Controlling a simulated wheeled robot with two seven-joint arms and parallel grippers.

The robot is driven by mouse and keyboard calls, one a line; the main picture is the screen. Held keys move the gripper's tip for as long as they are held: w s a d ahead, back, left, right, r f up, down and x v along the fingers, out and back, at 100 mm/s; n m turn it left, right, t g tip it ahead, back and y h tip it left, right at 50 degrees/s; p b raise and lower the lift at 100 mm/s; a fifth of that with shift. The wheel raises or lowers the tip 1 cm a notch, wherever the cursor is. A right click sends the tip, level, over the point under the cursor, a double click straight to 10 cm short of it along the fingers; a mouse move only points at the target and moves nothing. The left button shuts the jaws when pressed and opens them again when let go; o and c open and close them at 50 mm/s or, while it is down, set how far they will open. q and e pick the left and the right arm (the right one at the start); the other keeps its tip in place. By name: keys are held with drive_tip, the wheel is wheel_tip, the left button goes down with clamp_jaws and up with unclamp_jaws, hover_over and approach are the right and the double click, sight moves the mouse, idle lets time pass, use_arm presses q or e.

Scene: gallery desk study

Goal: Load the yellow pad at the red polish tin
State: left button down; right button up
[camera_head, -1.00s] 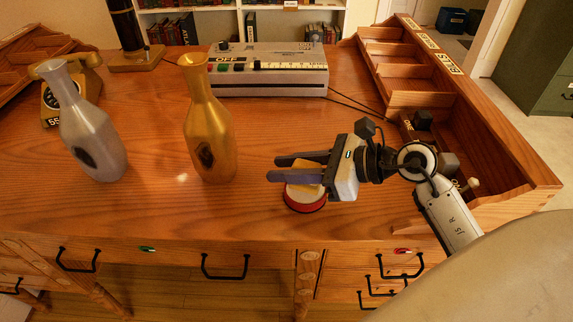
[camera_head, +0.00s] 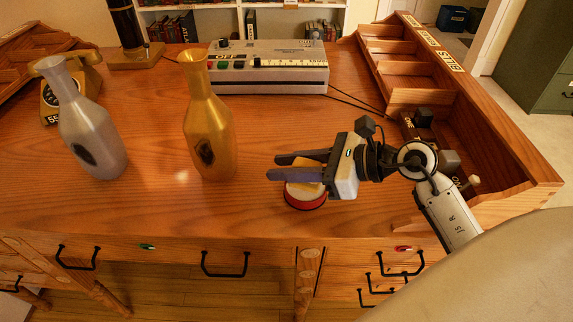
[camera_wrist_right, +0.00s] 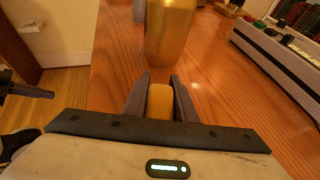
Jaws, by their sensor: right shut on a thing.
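My right gripper (camera_head: 300,167) is shut on the yellow pad (camera_head: 306,188), which shows between its fingers. In the right wrist view the pad (camera_wrist_right: 160,102) sits between the two dark fingers. The red polish tin (camera_head: 305,203) stands on the desk near its front edge, directly under the pad and fingers. The fingers and pad hide most of its top, so I cannot tell whether the pad touches what is inside. The tin does not show in the right wrist view.
A gold vase (camera_head: 209,130) stands left of my right gripper, and a silver vase (camera_head: 90,130) further left. A grey machine (camera_head: 268,75) stands at the back. A wooden compartment rack (camera_head: 470,130) runs along the right side. The desk (camera_head: 150,205) is clear between vases and front edge.

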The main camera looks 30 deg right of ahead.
use_arm(q)
drive_tip(key=shift+w+f, duration=0.15)
drive_tip(key=shift+w, duration=0.2)
use_arm(e)
drive_tip(key=shift+f, duration=0.35)
use_arm(q)
drive_tip(key=shift+s+f+b, duration=0.25)
drive_tip(key=shift+s+b, duration=0.1)
drive_tip(key=shift+s, duration=0.05)
use_arm(e)
drive_tip(key=shift+f, duration=0.15)
idle(0.3)
